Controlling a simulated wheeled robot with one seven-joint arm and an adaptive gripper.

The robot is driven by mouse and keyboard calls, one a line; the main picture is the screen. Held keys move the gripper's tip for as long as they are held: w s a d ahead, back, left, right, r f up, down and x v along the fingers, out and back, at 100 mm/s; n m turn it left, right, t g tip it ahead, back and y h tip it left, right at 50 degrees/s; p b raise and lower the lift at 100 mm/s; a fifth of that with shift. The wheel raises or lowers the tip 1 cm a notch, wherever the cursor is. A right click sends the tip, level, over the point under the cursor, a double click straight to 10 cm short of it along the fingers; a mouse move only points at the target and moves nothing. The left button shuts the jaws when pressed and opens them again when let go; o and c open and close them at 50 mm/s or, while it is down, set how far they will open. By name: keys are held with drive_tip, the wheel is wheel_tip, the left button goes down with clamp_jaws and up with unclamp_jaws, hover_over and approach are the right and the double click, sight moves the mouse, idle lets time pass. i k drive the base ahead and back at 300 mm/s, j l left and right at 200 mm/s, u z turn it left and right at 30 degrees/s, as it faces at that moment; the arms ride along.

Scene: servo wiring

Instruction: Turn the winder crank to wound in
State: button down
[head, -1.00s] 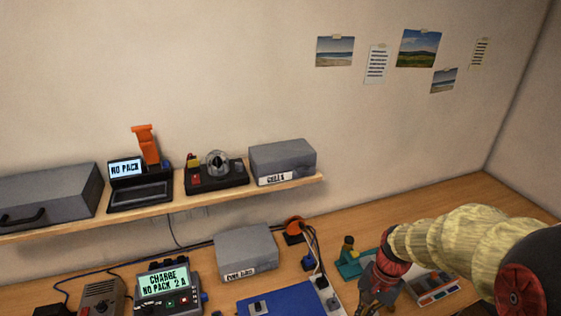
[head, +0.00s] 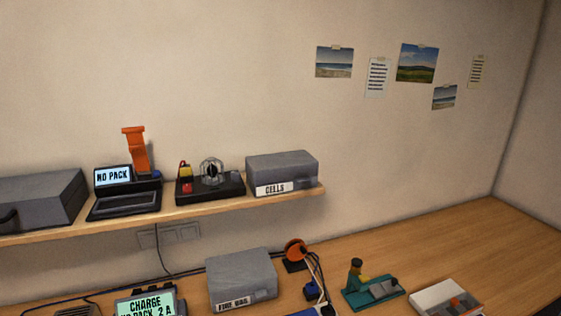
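An orange reel (head: 296,250) on a dark base stands on the bench, just right of the grey box marked fire bag. It looks like the winder. Cables run from it down to the right, past a blue plug-like piece (head: 311,289). I cannot make out its crank or the crank's position at this size. My gripper and arm are outside the view.
The fire bag box (head: 242,276) stands close on the reel's left. A teal stand with a small figure (head: 372,292) and a white tray (head: 430,296) are to the right. The wooden shelf (head: 215,208) overhangs behind. The bench at far right is clear.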

sight(296, 249)
drive_tip(key=i+l+z, duration=0.35)
drive_tip(key=i+z, duration=0.4)
drive_tip(key=i, duration=0.05)
